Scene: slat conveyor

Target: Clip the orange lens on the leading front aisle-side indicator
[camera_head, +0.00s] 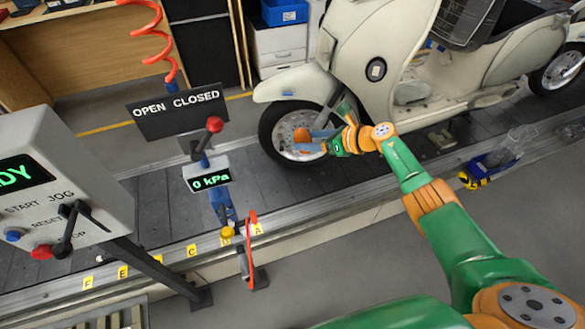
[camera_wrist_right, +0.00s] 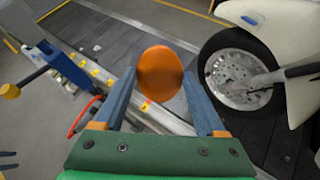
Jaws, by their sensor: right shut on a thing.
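The orange lens (camera_head: 302,134) is a round disc held between the fingertips of my right gripper (camera_head: 313,140), in front of the scooter's front wheel in the head view. In the right wrist view the lens (camera_wrist_right: 160,73) sits between the two blue fingers, its broad face to the camera. The cream scooter (camera_head: 345,45) stands on the conveyor with its front toward the left. A black-rimmed oval fitting (camera_head: 376,69) shows on its front body, above my right gripper. I cannot tell if this is the indicator.
The slat conveyor (camera_head: 150,210) runs under the scooter, its near edge marked with yellow letter tags. A post with a 0 kPa display (camera_head: 208,179) and a control box (camera_head: 50,185) stand left.

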